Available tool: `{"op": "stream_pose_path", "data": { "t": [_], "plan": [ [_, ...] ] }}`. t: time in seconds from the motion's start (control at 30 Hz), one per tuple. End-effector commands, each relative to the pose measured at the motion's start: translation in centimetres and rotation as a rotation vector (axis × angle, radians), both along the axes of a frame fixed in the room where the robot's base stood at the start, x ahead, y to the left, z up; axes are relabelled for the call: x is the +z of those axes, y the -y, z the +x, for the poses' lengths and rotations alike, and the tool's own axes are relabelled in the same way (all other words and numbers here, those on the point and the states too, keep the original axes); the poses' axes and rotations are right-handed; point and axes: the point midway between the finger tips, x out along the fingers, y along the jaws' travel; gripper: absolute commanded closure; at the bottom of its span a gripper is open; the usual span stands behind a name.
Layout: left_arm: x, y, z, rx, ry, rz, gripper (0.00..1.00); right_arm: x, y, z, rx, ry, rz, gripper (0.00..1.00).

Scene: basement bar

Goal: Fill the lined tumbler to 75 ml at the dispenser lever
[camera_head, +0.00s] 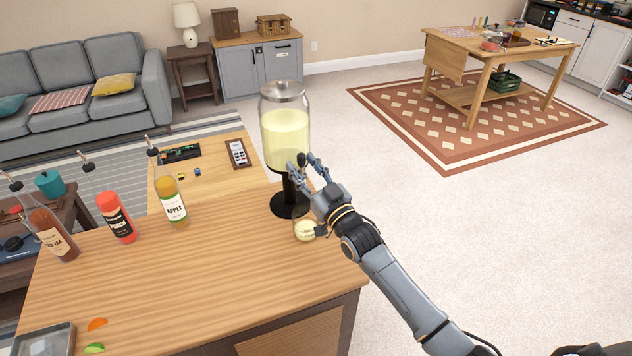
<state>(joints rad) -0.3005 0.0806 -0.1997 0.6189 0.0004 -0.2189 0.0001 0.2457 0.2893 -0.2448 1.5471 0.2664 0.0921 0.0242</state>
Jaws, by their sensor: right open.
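The dispenser (286,135) is a clear jar of pale yellow liquid with a silver lid, standing on a black pedestal at the bar's right end. A small dark knob, which looks like its lever (301,159), shows at the lower right of the jar. My right gripper (304,165) is open, its fingers on either side of that knob; I cannot tell whether they touch it. The tumbler (305,231) stands below the gripper, beside the pedestal's base. It looks pale yellow inside with light markings; the level cannot be read. My left gripper is not in view.
Bottles with pourers stand to the left: iced tea (52,236), a red one (116,218) and apple (172,204). A dark tray (48,340) and fruit slices (96,324) lie at the front left. The bar's middle (205,270) is clear.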

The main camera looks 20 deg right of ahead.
Motion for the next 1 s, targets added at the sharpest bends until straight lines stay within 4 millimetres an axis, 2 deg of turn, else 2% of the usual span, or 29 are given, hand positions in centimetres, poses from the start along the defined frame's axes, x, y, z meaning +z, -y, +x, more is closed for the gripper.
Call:
{"op": "stream_pose_path", "data": {
  "t": [0.3, 0.5, 0.7, 1.0],
  "plan": [
    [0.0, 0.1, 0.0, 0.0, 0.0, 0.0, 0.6, -1.7, 1.5, -6.2, -0.001, -0.005, -0.001, 0.58],
    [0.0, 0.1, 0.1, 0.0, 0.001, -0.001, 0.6, -2.5, 2.4, -9.4, -0.001, -0.005, -0.002, 0.58],
    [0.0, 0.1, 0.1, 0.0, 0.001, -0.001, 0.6, -2.8, 2.6, -10.7, -0.001, -0.004, -0.001, 0.58],
    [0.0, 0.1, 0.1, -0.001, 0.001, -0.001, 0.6, -2.8, 2.7, -10.8, -0.001, -0.003, -0.001, 0.58]
  ]
}}
